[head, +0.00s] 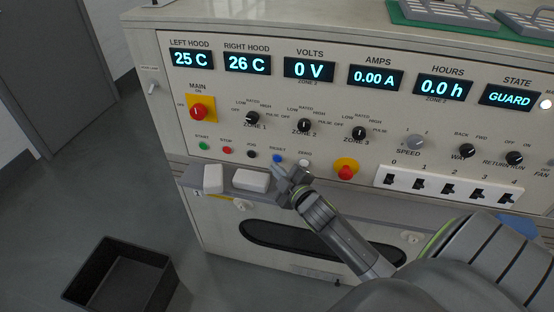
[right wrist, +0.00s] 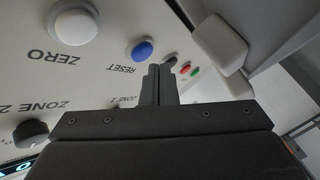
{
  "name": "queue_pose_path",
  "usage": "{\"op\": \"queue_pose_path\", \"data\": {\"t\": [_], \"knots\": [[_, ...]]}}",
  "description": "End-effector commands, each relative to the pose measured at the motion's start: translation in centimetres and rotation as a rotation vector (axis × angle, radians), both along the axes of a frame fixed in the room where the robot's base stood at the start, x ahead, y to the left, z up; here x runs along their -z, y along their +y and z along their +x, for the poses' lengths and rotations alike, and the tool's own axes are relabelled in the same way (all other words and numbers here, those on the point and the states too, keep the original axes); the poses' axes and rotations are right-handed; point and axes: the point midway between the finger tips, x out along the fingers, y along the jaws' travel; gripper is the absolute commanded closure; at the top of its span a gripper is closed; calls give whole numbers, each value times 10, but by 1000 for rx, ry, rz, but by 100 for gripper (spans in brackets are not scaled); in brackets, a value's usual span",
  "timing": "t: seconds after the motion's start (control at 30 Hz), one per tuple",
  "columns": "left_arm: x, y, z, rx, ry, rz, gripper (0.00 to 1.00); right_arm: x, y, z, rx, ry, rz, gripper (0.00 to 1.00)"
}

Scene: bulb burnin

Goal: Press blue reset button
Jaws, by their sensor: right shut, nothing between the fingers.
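The blue reset button (head: 277,161) is on the lower row of the panel, between the black jog button and the white zero button (head: 303,165). In the right wrist view the blue button (right wrist: 142,50) shows whole, just beyond and left of the fingertips. My right gripper (head: 281,172) is shut and empty, close below the blue button in the head view. Its closed fingers also show in the right wrist view (right wrist: 160,75). I see no contact with the button, but the exact gap is hard to tell. My left gripper is not in view.
A grey ledge (head: 222,187) with two white blocks (head: 251,181) juts out below the buttons. A red-and-yellow emergency knob (head: 346,168) and switch row (head: 447,187) lie to the right. The state display (head: 510,97) reads GUARD. A black bin (head: 120,275) stands on the floor.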

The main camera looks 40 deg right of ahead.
Motion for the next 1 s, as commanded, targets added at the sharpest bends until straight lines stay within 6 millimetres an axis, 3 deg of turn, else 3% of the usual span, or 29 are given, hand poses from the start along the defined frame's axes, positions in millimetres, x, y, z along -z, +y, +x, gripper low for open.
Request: {"op": "queue_pose_path", "data": {"t": [1.0], "knots": [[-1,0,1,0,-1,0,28,0,-10,8,-1,-1,-1,100]]}}
